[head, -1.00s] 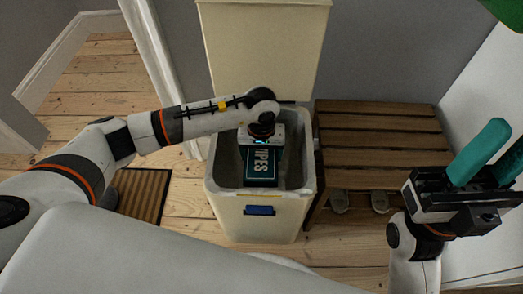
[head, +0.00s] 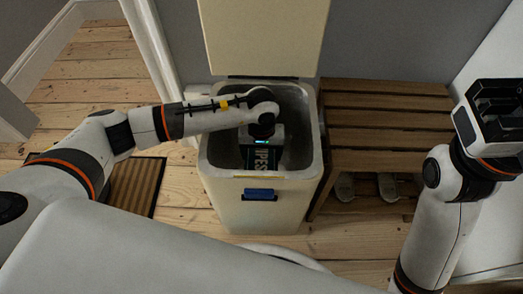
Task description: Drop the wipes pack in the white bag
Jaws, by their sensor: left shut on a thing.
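The wipes pack (head: 262,159) is dark green with pale letters. It hangs upright inside the open mouth of a tall cream-white bin-like container (head: 262,208). I see no other white bag, and this container looks stiff-walled. My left gripper (head: 262,146) reaches down into the container from the left and is shut on the top of the pack. Its fingers and the pack's lower part are hidden, so I cannot tell whether the pack touches the bottom. My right gripper (head: 496,105) is at the right edge, away from the container; its fingers do not show.
The container's raised lid (head: 264,38) stands behind its mouth. A slatted wooden bench (head: 372,130) with shoes (head: 388,187) under it is close on the right. A brown striped mat (head: 135,186) lies on the floorboards at the left. A white wall bounds the right.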

